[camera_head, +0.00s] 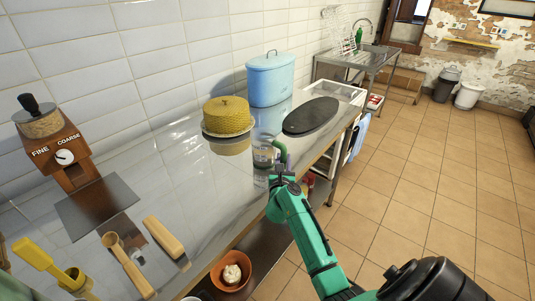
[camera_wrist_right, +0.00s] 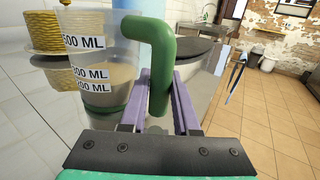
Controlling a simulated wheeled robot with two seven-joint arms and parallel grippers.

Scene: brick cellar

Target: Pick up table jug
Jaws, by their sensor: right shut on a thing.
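The table jug (camera_head: 263,156) is a clear measuring jug with a green handle, near the front edge of the shiny counter. In the right wrist view the jug (camera_wrist_right: 105,55) shows black ML marks and a green base. My right gripper (camera_head: 281,174) is at the handle side of the jug. In the wrist view its two purple fingers (camera_wrist_right: 160,95) are shut on the green handle, one on each side. The jug looks upright. I cannot tell whether its base touches the counter. My left gripper is not in view.
A yellow cake (camera_head: 227,116), a blue lidded tin (camera_head: 270,80) and a dark oval plate (camera_head: 311,116) stand behind the jug. A grinder (camera_head: 57,145) and wooden tools (camera_head: 165,237) are at left. Open tiled floor (camera_head: 420,200) lies to the right.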

